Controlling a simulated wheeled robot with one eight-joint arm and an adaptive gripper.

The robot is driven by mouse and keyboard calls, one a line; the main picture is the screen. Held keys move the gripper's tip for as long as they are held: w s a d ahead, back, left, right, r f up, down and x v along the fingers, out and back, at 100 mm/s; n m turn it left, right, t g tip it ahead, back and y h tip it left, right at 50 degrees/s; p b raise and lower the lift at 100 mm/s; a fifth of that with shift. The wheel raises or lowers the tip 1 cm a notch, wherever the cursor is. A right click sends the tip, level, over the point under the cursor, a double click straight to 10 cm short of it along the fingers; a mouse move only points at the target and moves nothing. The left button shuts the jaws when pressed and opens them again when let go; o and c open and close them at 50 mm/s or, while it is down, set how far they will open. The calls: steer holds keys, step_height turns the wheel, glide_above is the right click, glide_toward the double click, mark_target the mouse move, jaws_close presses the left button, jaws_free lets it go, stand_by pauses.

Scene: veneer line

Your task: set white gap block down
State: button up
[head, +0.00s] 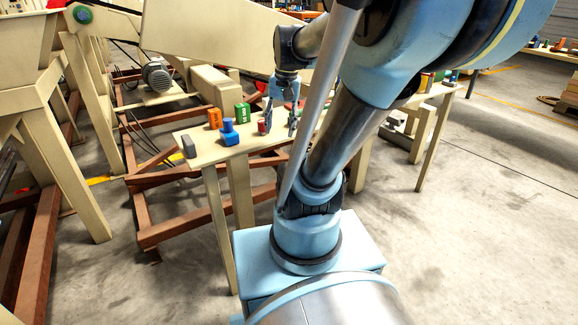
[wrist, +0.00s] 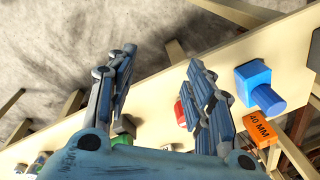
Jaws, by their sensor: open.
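My gripper (head: 281,116) is over the narrow beige bench (head: 207,148), to the right of a small red piece (head: 262,127). In the wrist view my gripper (wrist: 161,60) has its two fingers wide apart, with nothing seen between them. A dark grey block (wrist: 125,125) shows beside the base of the left finger.
On the bench stand a blue block with a round top (head: 229,134), an orange block (head: 214,118), a green block (head: 242,112) and a grey block (head: 188,147). The orange block reads "40 MM" in the wrist view (wrist: 262,130). Several pieces lie farther along.

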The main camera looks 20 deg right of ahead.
steer(key=s+f+n+t+h, duration=0.1)
steer(key=s+f+n, duration=0.3)
steer(key=s+f, duration=0.4)
step_height(320, 180, down, 2)
steer(key=shift+s+d+f, duration=0.1)
steer(key=shift+s+d, duration=0.1)
steer(key=shift+d, duration=0.2)
